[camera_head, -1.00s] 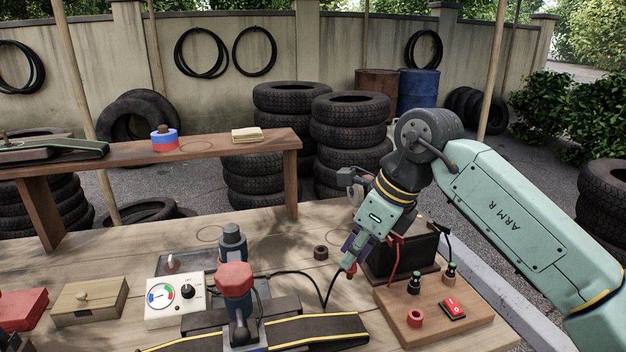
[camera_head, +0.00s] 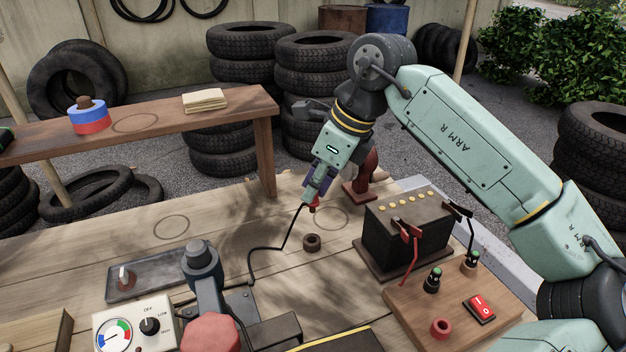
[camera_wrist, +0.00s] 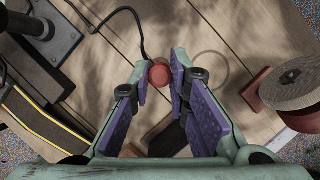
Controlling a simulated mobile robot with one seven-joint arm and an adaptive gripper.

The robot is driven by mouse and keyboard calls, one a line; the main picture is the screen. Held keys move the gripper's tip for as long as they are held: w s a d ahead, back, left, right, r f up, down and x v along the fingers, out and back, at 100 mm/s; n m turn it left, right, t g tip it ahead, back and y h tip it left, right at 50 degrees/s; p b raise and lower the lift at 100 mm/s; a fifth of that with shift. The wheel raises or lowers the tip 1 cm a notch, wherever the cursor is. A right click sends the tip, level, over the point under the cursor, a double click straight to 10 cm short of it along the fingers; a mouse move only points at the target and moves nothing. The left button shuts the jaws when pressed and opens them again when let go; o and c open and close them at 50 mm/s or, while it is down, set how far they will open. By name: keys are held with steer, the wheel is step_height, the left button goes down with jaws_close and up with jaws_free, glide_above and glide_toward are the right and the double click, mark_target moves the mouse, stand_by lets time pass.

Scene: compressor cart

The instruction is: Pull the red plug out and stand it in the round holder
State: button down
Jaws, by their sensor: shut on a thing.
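My gripper (camera_head: 311,196) is in the air above the bench, behind the brown ring in the head view. It is shut on the red plug (camera_head: 314,208), of which only a small red part shows there. In the wrist view the plug's round red end (camera_wrist: 159,75) sits between the purple fingers (camera_wrist: 162,82). A black cable (camera_head: 282,249) runs from the plug down to the left. A short brown ring with a dark hole (camera_head: 312,243), which looks like the round holder, stands on the bench, apart from the plug. A red ring (camera_head: 440,328) sits on the wooden switch board.
A battery (camera_head: 402,232) with clamps stands right of my gripper. A red-brown stand (camera_head: 366,180) is close behind it. The board (camera_head: 480,290) carries terminals and a red switch (camera_head: 480,308). A gauge box (camera_head: 130,328) and machinery are at left. Bare planks surround the brown ring.

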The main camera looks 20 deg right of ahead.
mark_target(318, 201)
steer(key=shift+f+b, duration=1.45)
steer(key=shift+f, duration=1.05)
steer(key=shift+f+b, duration=1.5)
steer(key=shift+f, duration=0.1)
steer(key=shift+w+f+b, duration=0.1)
steer(key=shift+f+b, duration=0.45)
steer(key=shift+b, duration=0.4)
steer(key=c, duration=1.4)
jaws_free()
steer(key=shift+c, duration=0.2)
steer(key=shift+o, duration=0.6)
steer(key=o, duration=0.4)
steer(key=shift+c, duration=0.2)
steer(key=shift+r, duration=0.1)
